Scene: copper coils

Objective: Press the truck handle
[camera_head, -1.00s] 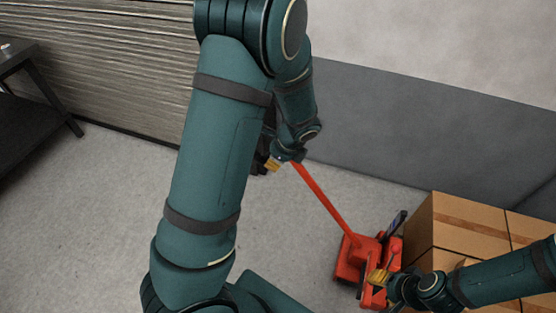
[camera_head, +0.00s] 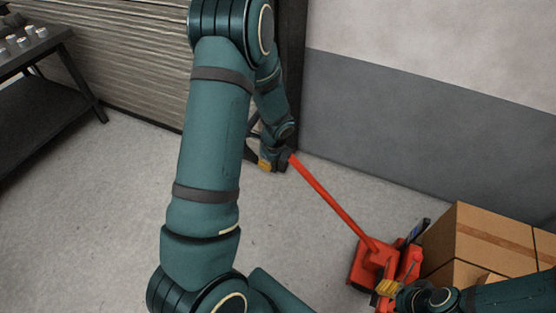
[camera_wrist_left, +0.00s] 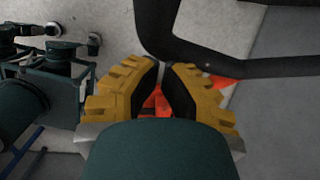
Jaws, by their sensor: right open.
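The red truck (camera_head: 372,262) stands on the floor at the lower right in the head view. Its long red shaft (camera_head: 333,204) leans up and left to the black handle (camera_head: 254,153). My left gripper (camera_head: 267,165) is at the handle by the top of the shaft, partly hidden behind my arm. In the left wrist view, its yellow fingertips (camera_wrist_left: 166,66) are close together at a rounded corner of the black handle frame (camera_wrist_left: 240,67); whether they clamp it is unclear. Red truck parts show through the gap between them. My right gripper (camera_head: 386,289) is open, beside the truck body.
Brown cardboard boxes (camera_head: 490,235) stand right of the truck, near my right arm. A grey wall (camera_head: 400,110) is behind. A dark table (camera_head: 45,95) with small items stands at the upper left. The floor (camera_head: 90,230) at the left is clear.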

